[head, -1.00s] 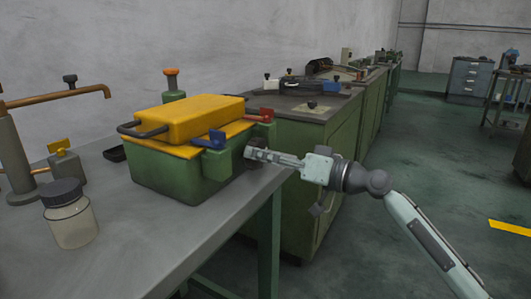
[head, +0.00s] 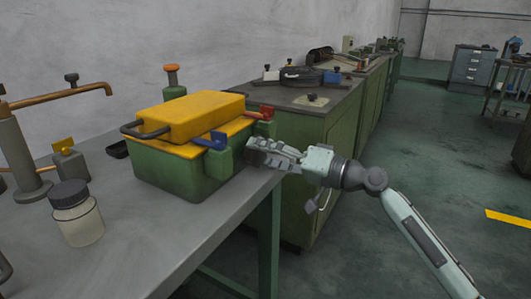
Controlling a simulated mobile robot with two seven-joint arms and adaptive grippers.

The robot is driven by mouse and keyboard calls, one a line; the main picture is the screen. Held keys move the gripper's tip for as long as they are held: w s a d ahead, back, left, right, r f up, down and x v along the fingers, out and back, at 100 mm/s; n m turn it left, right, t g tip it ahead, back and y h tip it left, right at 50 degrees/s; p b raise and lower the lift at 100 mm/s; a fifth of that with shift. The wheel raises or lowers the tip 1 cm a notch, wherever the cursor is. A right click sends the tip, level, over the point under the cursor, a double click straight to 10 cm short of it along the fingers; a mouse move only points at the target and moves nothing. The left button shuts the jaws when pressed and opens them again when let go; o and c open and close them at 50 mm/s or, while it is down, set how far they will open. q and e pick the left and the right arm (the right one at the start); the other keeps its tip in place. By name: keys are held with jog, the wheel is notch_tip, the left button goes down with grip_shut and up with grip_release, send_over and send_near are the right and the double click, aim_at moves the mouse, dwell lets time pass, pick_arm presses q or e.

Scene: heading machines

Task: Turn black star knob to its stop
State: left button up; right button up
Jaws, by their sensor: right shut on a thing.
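The green machine box with a yellow top (head: 190,165) stands at the right end of the grey bench. My right gripper (head: 258,153) reaches in from the right, with its fingertips at the box's right side. It is shut on the black star knob there. The fingers hide the knob, so its shape and angle cannot be made out. A blue lever (head: 212,141) and a red lever (head: 261,114) stick out from the box close to the fingers. My left gripper is not in view.
A clear jar with a dark lid (head: 77,215) stands on the bench (head: 160,245) at the left. A copper-coloured tap (head: 60,97) and a yellow-handled valve (head: 68,160) are behind it. More green cabinets (head: 310,150) run along the wall; the floor at right is open.

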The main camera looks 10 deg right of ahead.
jog(key=o, duration=1.2)
jog(key=shift+c, duration=0.2)
jog(key=v, duration=0.8)
